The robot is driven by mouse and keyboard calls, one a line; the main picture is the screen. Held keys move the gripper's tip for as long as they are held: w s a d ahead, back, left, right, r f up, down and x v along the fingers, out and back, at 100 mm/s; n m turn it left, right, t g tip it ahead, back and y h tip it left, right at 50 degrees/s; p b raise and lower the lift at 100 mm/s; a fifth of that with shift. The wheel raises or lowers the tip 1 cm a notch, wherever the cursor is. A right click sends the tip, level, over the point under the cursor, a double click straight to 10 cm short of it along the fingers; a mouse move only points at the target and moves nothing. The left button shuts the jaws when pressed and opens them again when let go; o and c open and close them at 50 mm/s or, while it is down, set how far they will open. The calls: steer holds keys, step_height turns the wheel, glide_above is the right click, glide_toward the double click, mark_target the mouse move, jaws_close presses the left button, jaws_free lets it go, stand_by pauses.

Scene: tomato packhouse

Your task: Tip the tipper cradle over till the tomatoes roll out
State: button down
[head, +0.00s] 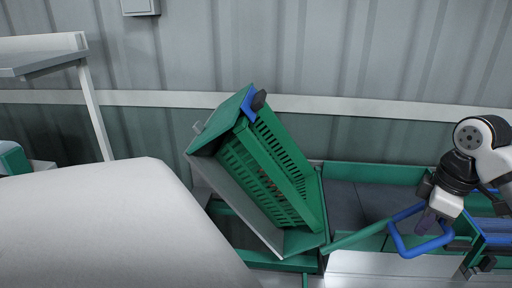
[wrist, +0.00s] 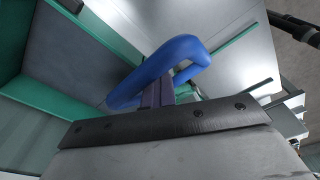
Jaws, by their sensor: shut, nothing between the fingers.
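The green tipper cradle (head: 222,134) stands steeply tilted in the head view, with a slotted green crate (head: 268,170) in it. A green lever bar (head: 358,234) runs right from the cradle's lower end to a blue loop handle (head: 397,240). My gripper (head: 428,222) is at this handle, pointing down. In the wrist view the blue handle (wrist: 160,68) passes just beyond my shut fingers (wrist: 158,92), which overlap the loop. I cannot tell whether they touch it.
A green-sided bed with a dark grey floor (head: 346,205) lies right of the cradle. Blue rails (head: 495,240) are at the far right. A large pale rounded surface fills the lower left. A corrugated wall (head: 300,50) stands behind.

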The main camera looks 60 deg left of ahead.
steer(key=w+d+f, duration=0.2)
steer(key=f, duration=0.1)
steer(key=shift+w+f+b, duration=0.15)
steer(key=shift+f+b, duration=0.1)
steer(key=shift+b, duration=0.1)
